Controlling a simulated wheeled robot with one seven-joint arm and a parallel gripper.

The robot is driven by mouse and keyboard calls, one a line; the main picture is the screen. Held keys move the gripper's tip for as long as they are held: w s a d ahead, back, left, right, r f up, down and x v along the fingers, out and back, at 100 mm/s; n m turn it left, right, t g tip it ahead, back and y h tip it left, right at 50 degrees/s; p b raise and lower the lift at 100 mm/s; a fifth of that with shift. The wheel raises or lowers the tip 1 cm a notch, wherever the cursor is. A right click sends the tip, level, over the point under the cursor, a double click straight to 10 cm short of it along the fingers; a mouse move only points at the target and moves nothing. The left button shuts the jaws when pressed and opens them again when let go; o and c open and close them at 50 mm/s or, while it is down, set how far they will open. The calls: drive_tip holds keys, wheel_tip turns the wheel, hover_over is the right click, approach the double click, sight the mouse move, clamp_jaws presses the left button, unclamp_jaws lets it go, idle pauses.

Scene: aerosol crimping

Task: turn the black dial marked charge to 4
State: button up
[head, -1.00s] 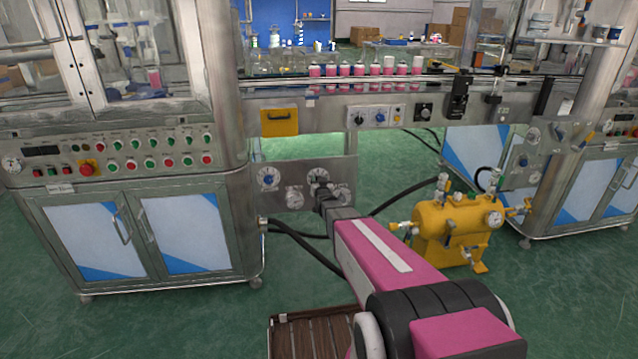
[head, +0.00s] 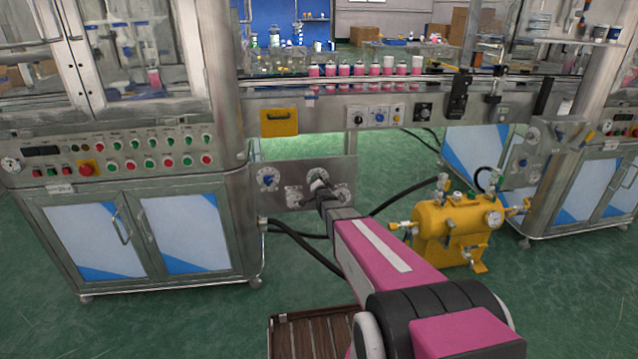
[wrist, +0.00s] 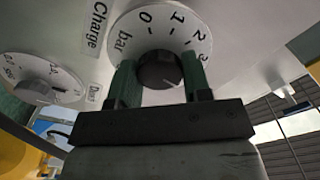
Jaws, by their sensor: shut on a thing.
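The black charge dial (wrist: 158,70) is a round knob on a white scale plate marked bar, 0, 1, 2 and 3, beside a label reading Charge (wrist: 97,24). My gripper (wrist: 162,80) has its two green fingers on either side of the knob and is shut on it. A pale mark shows near the knob's lower right edge, but I cannot read the setting. The 4 is not visible; my fingers and gripper body cover the lower part of the plate. In the head view my gripper (head: 319,184) is at the steel panel, and the knob is hidden.
A second dial (wrist: 40,90) sits to the left in the wrist view. A blue dial (head: 267,179) is on the same panel (head: 293,170). A yellow tank (head: 440,235) stands right of my arm. Black hoses (head: 305,255) run below. Pink-and-white cans (head: 358,69) line the conveyor above.

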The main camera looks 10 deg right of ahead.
drive_tip(key=shift+f+m, duration=0.1)
drive_tip(key=shift+m, duration=0.2)
drive_tip(key=o, duration=0.9)
drive_tip(key=shift+s, duration=0.1)
drive_tip(key=s, duration=1)
drive_tip(key=shift+s, duration=0.35)
